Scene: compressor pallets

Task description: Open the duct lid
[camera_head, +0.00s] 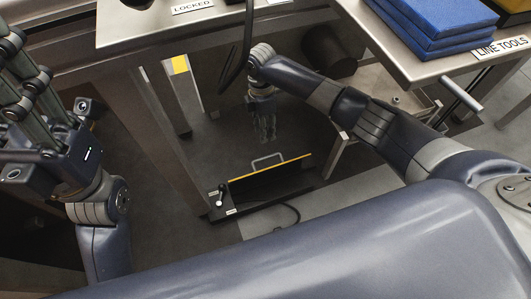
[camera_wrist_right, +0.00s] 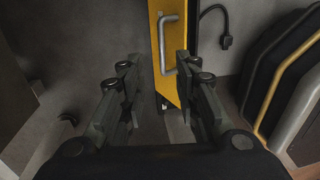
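The duct lid shows as a thin yellow strip (camera_head: 285,165) low between the table legs in the head view, with a grey bar handle (camera_head: 267,158) on its far side. In the right wrist view the yellow lid (camera_wrist_right: 176,75) and its handle (camera_wrist_right: 168,45) lie ahead, between the finger lines. How far the lid stands open is unclear. My right gripper (camera_head: 264,130) points down above and beyond the handle, apart from it. Its fingers (camera_wrist_right: 158,88) are spread and empty. My left gripper (camera_head: 30,75) is raised at the left, fingers apart, tips partly hard to see.
A dark low box (camera_head: 262,192) with a small white-knobbed lever (camera_head: 220,198) sits under the lid. A bench (camera_head: 130,25) with a "LOCKED" label stands above. A table (camera_head: 420,68) with blue pads (camera_head: 440,25) is at the right. A black cable (camera_head: 290,215) lies on the floor.

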